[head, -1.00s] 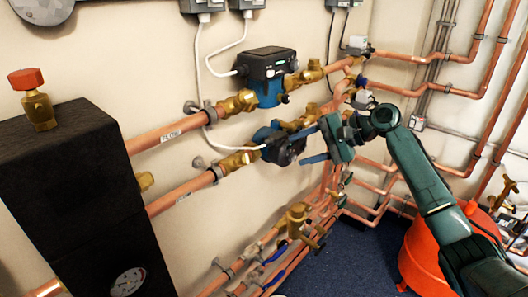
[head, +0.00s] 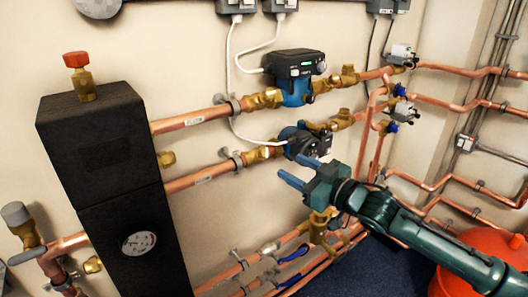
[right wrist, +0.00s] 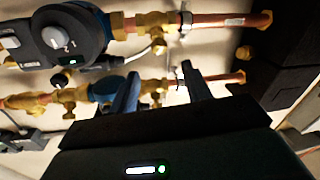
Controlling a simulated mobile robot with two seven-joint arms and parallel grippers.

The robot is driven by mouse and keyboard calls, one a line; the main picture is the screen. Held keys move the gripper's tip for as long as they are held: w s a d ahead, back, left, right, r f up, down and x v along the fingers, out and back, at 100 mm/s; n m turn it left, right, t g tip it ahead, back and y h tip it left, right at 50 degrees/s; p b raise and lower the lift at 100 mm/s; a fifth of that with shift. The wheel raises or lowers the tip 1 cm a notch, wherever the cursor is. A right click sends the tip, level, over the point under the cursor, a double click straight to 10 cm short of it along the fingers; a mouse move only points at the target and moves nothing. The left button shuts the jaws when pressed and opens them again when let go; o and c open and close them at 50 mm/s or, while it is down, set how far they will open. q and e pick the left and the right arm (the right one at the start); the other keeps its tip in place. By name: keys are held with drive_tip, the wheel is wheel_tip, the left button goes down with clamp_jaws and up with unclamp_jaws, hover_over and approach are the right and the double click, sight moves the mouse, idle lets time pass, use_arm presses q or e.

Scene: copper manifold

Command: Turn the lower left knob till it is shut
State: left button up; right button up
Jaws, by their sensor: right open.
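The copper manifold has two pipe rows with pumps. The lower pump (head: 304,141) has a brass valve (head: 262,153) on its left. Farther left and lower are a grey-capped knob (head: 15,213) and a small brass fitting (head: 92,264). I cannot tell which of these is the lower left knob, or how far it is turned. My right gripper (head: 298,171) is open and empty just below the lower pump, apart from the grey-capped knob. In the right wrist view its open fingers (right wrist: 158,82) show before brass fittings (right wrist: 150,86). My left gripper is not in view.
A tall black box (head: 105,165) with a gauge stands left. The upper pump (head: 294,78) is above the gripper. More pipes (head: 255,272) and blue-handled valves run below. A red tank (head: 468,268) stands at lower right.

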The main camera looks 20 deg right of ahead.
sight(266, 153)
drive_tip(key=p+x, duration=0.1)
drive_tip(key=x, duration=0.8)
drive_tip(key=shift+w+r, duration=0.15)
drive_tip(key=shift+w, duration=0.1)
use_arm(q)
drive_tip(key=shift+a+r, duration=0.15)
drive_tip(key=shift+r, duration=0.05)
use_arm(e)
drive_tip(key=shift+w+a, duration=0.35)
drive_tip(key=shift+w, duration=0.15)
drive_tip(key=shift+c, duration=0.3)
